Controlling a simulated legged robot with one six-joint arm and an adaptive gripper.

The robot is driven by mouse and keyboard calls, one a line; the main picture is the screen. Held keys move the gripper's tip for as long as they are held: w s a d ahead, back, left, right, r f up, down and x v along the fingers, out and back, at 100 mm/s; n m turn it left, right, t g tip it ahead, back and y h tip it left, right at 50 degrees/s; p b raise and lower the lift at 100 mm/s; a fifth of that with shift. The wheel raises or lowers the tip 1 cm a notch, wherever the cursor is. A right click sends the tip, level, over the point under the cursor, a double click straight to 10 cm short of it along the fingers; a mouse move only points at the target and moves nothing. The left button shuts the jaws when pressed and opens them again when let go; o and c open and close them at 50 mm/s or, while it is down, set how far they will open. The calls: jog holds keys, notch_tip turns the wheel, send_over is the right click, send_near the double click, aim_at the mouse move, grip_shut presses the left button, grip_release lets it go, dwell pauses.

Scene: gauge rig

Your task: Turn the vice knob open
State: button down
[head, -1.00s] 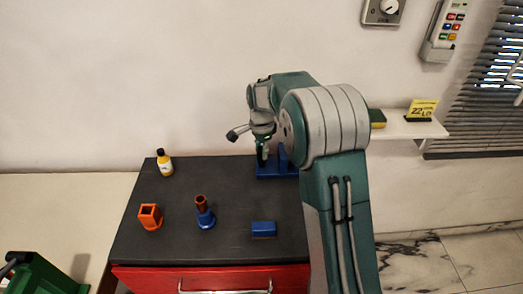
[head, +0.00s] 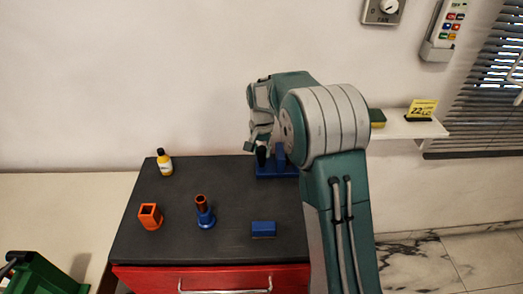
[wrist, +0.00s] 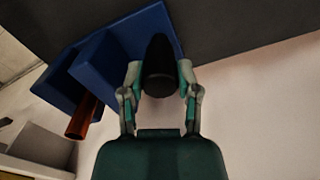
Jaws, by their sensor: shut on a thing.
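The blue vice (head: 268,172) stands at the back right of the dark bench top, partly hidden by my arm. In the wrist view its blue body (wrist: 144,32) fills the upper left, with a red-brown tube (wrist: 84,118) at it. The black vice knob (wrist: 158,66) is between my two fingers. My gripper (wrist: 160,82) is shut on it, one finger against each side. In the head view my gripper (head: 260,147) is at the left part of the vice, and its fingertips are hard to make out.
A wall shelf (head: 408,129) is right of my arm.

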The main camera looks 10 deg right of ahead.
aim_at(261, 148)
jog(key=n, duration=0.6)
jog(key=shift+w+n, duration=0.1)
jog(key=shift+n, duration=0.2)
jog(key=n, duration=0.6)
jog(key=shift+n, duration=0.4)
jog(key=shift+c, duration=1.7)
grip_release()
notch_tip(261, 148, up, 7)
jog(key=shift+w+a, duration=0.1)
jog(key=shift+r, duration=0.4)
